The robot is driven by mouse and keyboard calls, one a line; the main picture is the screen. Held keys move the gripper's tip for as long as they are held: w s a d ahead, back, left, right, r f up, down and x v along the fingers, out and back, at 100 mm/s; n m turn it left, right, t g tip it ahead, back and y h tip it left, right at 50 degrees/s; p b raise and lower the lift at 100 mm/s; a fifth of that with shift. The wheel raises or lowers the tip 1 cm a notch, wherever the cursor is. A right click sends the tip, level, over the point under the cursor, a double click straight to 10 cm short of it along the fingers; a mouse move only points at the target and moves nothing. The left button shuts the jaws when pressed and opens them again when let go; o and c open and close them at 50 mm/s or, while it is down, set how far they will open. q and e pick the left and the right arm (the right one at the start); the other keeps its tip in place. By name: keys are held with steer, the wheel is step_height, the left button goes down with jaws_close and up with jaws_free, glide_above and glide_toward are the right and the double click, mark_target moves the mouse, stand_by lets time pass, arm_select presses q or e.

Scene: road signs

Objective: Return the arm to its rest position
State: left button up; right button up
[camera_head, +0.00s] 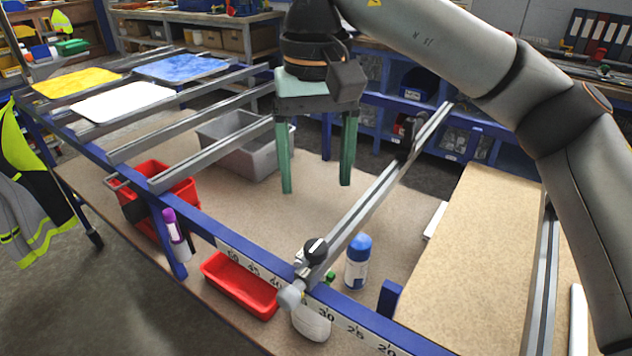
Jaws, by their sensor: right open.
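My right arm comes in from the upper right. Its right gripper (317,160) has two green fingers that point down and stand wide apart. Nothing is between them. The gripper hangs above the workbench, over the lower shelf area behind the blue front rail. My left gripper does not show.
A blue rail (240,244) with a number scale crosses the front, with grey metal bars (200,160) behind it. Yellow (76,82), white (122,101) and blue (183,67) plates lie at left. Below are red bins (240,285), a grey bin (243,150) and a blue-capped bottle (357,262).

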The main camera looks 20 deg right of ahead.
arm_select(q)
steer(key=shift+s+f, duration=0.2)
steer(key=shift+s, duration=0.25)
